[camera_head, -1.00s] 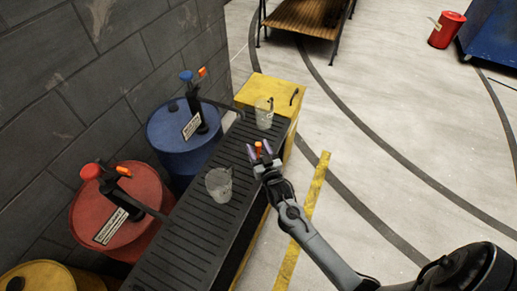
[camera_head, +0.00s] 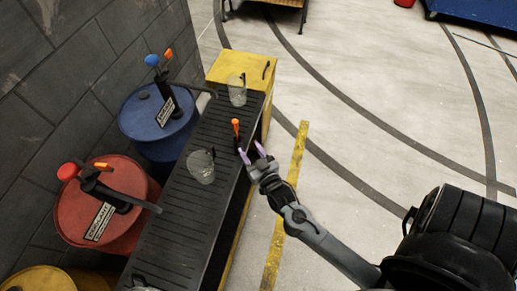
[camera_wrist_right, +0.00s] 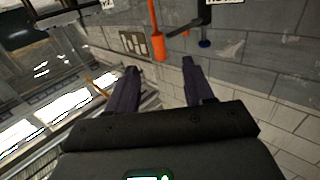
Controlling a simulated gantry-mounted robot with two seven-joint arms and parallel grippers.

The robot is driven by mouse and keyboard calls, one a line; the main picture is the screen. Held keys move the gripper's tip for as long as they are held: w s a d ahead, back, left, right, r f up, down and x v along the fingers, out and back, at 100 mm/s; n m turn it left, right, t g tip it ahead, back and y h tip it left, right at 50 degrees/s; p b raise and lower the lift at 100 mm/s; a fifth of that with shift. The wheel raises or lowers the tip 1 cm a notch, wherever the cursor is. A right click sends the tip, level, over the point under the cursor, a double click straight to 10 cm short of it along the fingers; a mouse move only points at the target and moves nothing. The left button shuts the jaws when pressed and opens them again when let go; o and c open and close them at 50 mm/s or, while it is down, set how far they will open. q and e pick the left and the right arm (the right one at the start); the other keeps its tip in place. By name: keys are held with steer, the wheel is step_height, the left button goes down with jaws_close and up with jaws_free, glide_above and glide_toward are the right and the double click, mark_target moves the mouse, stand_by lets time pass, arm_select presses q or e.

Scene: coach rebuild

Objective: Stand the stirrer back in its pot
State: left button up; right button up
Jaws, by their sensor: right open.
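The stirrer (camera_head: 236,127), with an orange handle and a dark lower part, stands about upright at the right side of the slatted black bench. Its lower end blends into the dark bench, so I cannot tell whether it is in a pot. My right gripper (camera_head: 251,151) is open, its purple fingers just right of and below the stirrer, apart from it. In the right wrist view an orange handle (camera_wrist_right: 157,42), apparently the stirrer's, shows beyond the gap between my open fingers (camera_wrist_right: 160,66). My left gripper is not in view.
Two clear jugs, a near one (camera_head: 201,168) and a far one (camera_head: 237,92), stand on the bench (camera_head: 180,222). A blue drum (camera_head: 145,120) and a red drum (camera_head: 75,215) with pumps stand left, by the wall. Open floor lies right.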

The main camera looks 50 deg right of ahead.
steer(key=s+a+n+g+y, duration=0.3)
steer(key=s+a+g, duration=0.2)
steer(key=s, duration=0.4)
steer(key=s+a+n+g+y, duration=0.2)
steer(key=s+a+g+y, duration=0.1)
steer(key=s+g, duration=0.5)
steer(key=shift+s+a+f+n, duration=0.3)
steer(key=shift+s+a+n, duration=0.1)
steer(key=shift+s+a, duration=0.45)
steer(key=shift+w, duration=0.1)
step_height(320, 180, up, 33)
steer(key=p, duration=3.2)
steer(key=shift+p, duration=0.4)
steer(key=shift+f, duration=0.1)
